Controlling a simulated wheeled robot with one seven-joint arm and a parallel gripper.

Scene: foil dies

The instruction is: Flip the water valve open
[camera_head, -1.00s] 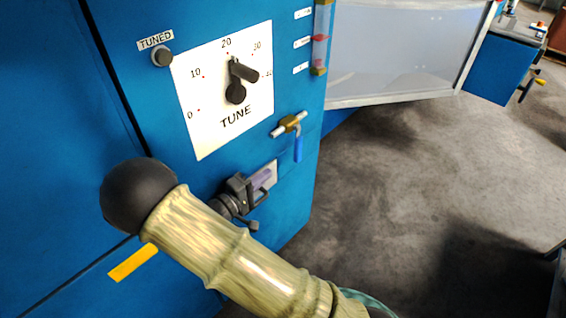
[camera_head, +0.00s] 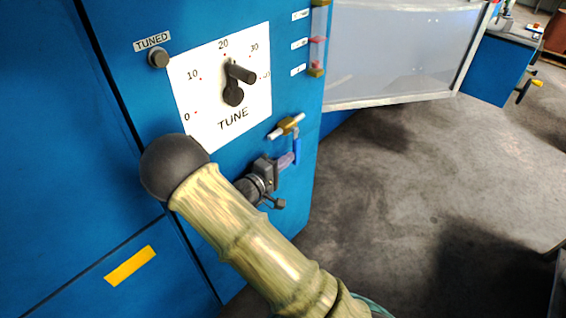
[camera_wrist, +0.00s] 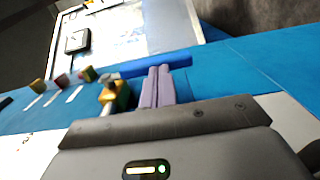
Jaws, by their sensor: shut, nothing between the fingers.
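The water valve has a brass body (camera_head: 290,124) on a white pipe and a blue lever (camera_head: 297,150) hanging down, on the side of a blue cabinet. In the wrist view the brass body (camera_wrist: 116,96) is left of my fingers and the blue lever (camera_wrist: 180,62) runs across just beyond their tips. My gripper (camera_head: 291,157) is shut and empty, with its purple fingers together beside the lever. It also shows in the wrist view (camera_wrist: 159,70). The fingertips are at or very near the lever; I cannot tell whether they touch it.
A dial plate (camera_head: 205,122) marked TUNE, with a black pointer knob (camera_head: 234,92), is above left of the valve. A round TUNED button (camera_head: 158,58) is further left. A sight tube (camera_head: 318,38) is above the valve. Open floor (camera_head: 400,190) lies to the right.

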